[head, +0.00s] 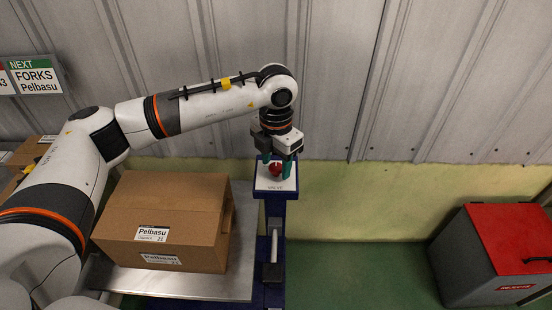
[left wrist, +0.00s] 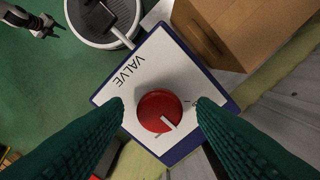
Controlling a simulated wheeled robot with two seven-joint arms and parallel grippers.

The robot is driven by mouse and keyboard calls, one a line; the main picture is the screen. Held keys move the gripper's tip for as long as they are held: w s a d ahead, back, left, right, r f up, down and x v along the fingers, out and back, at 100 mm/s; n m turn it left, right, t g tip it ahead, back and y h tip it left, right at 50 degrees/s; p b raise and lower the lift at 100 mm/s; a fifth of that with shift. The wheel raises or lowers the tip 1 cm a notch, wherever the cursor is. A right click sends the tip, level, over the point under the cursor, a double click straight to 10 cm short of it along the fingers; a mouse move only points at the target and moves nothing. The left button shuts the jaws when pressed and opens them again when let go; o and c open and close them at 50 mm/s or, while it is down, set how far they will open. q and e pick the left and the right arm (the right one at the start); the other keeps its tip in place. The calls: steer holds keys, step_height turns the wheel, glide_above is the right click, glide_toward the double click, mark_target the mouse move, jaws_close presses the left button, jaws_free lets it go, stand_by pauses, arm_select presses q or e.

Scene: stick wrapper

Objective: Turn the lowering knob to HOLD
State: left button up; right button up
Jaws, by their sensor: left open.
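The red knob (head: 275,169) sits on a white panel (head: 274,184) with a blue edge, on top of a blue post. In the left wrist view the knob (left wrist: 160,111) is round with a white pointer bar toward its lower right. The panel reads VALVE there; other marks near the right finger are too small or covered to read. My left gripper (head: 277,163) points down over the panel. Its green fingers (left wrist: 160,115) are open, one on each side of the knob, with gaps showing between them and it. I cannot see a HOLD label.
A cardboard box (head: 160,205) labelled Pelbasu stands on a metal table (head: 190,284) left of the post. A grey bin with a red lid (head: 512,238) stands at the far right. A corrugated wall (head: 335,80) is close behind. Green floor (head: 360,275) between post and bin is clear.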

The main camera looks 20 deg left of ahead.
arm_select(q)
steer(key=c, duration=1)
steer(key=shift+o, duration=0.2)
steer(key=n+b, duration=0.3)
steer(key=shift+f+n, duration=0.1)
steer(key=shift+n, duration=0.3)
steer(key=n+b, duration=0.1)
steer(key=n, duration=0.2)
steer(key=shift+b, duration=0.35)
steer(key=shift+n+b, duration=0.4)
steer(key=shift+n, duration=0.7)
steer(key=shift+r, duration=0.2)
